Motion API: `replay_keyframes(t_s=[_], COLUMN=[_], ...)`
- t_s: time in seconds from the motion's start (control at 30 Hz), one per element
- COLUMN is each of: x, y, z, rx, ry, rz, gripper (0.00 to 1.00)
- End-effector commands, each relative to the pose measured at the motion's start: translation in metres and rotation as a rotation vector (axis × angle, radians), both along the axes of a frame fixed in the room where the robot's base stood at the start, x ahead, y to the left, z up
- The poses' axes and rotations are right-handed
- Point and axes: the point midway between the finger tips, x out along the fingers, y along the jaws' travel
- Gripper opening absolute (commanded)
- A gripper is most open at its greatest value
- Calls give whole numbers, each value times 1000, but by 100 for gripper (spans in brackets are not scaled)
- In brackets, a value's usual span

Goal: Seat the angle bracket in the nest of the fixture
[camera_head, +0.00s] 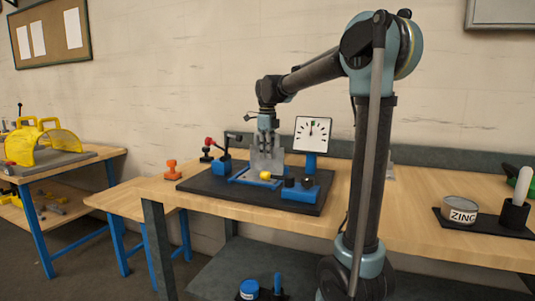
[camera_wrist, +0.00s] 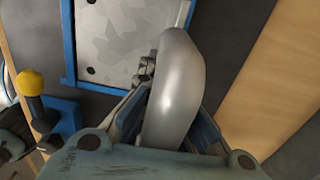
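My gripper (camera_head: 266,134) points down over the fixture (camera_head: 213,186) on the bench. A light grey metal piece, seemingly the angle bracket (camera_head: 267,159), stands upright directly below it. In the wrist view the bracket's smooth rounded grey upright (camera_wrist: 175,90) lies between my two fingers, with both pads close against its sides. A mottled grey plate (camera_wrist: 115,38) with dark holes lies within a blue frame (camera_wrist: 69,45) beside it. I cannot tell whether this plate is the bracket's other leg or the nest floor. The bracket's lower edge is hidden.
A yellow knob (camera_wrist: 31,82) on a blue block stands close to my gripper. A dial gauge (camera_head: 312,132) stands behind the fixture, and a red-knobbed clamp (camera_head: 209,142) at its left. A ZING tin (camera_head: 460,211) is far right; bare wood lies between.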

Motion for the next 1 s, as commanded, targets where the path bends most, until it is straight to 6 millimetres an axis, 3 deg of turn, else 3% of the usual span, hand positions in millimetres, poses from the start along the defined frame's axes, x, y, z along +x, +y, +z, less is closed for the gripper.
replay_keyframes(t_s=[0.07, 0.2, 0.67, 1.0], x=[0, 0, 1, 2], y=[0, 0, 0, -1], z=[-1, -1, 6, 63], rx=[0, 0, 0, 0], ry=[0, 0, 0, 1], rz=[0, 0, 0, 0], gripper=[0, 28, 28, 28])
